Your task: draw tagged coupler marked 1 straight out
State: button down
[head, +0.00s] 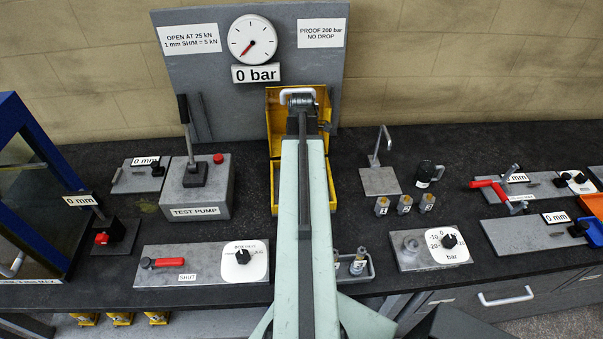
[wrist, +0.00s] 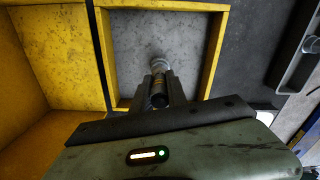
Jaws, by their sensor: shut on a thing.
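In the wrist view my gripper (wrist: 159,90) is shut on a dark cylindrical coupler with a yellowish band. A silver round end (wrist: 160,64) shows beyond the fingertips, against a grey panel (wrist: 150,35) framed in yellow. I cannot tell whether this end is part of the coupler or a fitting. No number can be read on the held piece. In the head view my arm reaches the yellow box (head: 281,97) below the gauge and hides much of it; the held coupler is not clear there.
Several small brass-coloured pieces with tags (head: 404,204) stand right of my arm, beside a black mug-like item (head: 428,174). The test pump (head: 197,188) stands left. The gauge (head: 252,38) reads 0 bar.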

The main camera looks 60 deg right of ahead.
jog(key=shift+r+p, duration=1.55)
jog(key=shift+r, duration=0.25)
notch_tip(320, 180, up, 5)
jog(key=p, duration=0.5)
jog(key=shift+r, duration=0.1)
